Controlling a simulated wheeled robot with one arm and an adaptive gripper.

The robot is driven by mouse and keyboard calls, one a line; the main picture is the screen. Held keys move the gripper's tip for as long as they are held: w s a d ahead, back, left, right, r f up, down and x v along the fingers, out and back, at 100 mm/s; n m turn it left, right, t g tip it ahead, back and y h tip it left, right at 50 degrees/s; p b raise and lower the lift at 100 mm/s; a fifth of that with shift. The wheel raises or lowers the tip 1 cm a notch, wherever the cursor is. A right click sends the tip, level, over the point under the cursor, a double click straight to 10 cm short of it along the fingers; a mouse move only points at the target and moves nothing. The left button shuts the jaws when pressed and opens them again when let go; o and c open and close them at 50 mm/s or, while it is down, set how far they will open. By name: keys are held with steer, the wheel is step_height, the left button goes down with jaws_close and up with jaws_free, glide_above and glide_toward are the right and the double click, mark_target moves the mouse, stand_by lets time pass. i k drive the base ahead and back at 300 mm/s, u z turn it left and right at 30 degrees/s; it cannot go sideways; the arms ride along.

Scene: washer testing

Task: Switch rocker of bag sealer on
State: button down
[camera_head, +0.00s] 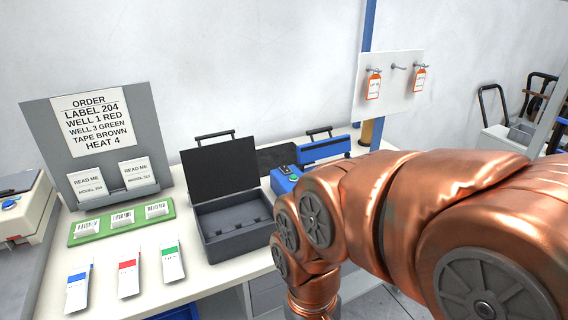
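A blue machine that looks like the bag sealer (325,149) stands at the back right of the bench. It has a long blue bar, a black handle above it and a dark flat surface to its left. My arm comes in from the right and bends down at the bottom centre. My gripper is outside the picture.
An open dark case (235,228) stands left of the blue box. Further left are a green tray (122,226), three colour-marked packets (128,274), an order board (48,127) and a pale machine (22,225). A tag panel (391,92) rises behind my arm.

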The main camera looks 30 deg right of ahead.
mark_target(285, 168)
steer(key=k, duration=0.6)
steer(key=z, duration=0.55)
steer(key=i, duration=1.05)
steer(key=u, duration=0.65)
steer(key=i, duration=0.45)
steer(key=u, duration=0.5)
